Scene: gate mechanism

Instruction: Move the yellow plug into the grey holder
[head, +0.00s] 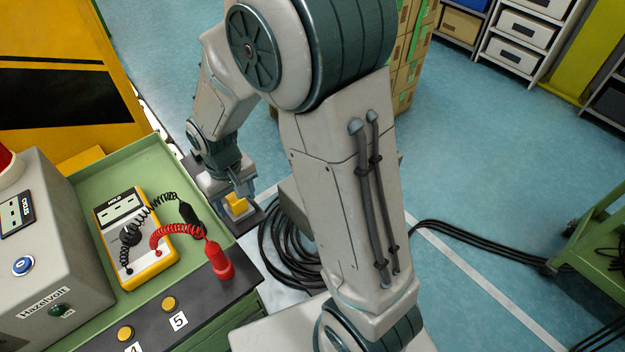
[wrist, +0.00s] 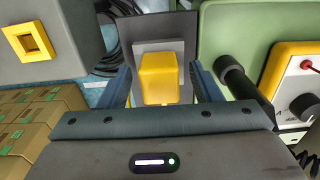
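The yellow plug (wrist: 158,78) stands in the middle of the wrist view, between the two fingers of my gripper (wrist: 161,70). A gap shows on each side of it, so my gripper looks open around the plug without touching it. Behind the plug is a square grey block (wrist: 178,46), which looks like the grey holder, on a dark plate (wrist: 143,27). The plug appears at or in this block; how deep it sits is hidden. In the head view, my gripper (head: 240,187) is just above the yellow plug (head: 236,204), beside the green bench.
A multimeter (head: 135,238) with black and red coiled leads lies in the green tray (head: 150,165). A red probe (head: 218,262) stands close by. A grey box with a yellow square frame (wrist: 35,42) is at the wrist view's upper left. Black cables (head: 290,250) lie on the floor.

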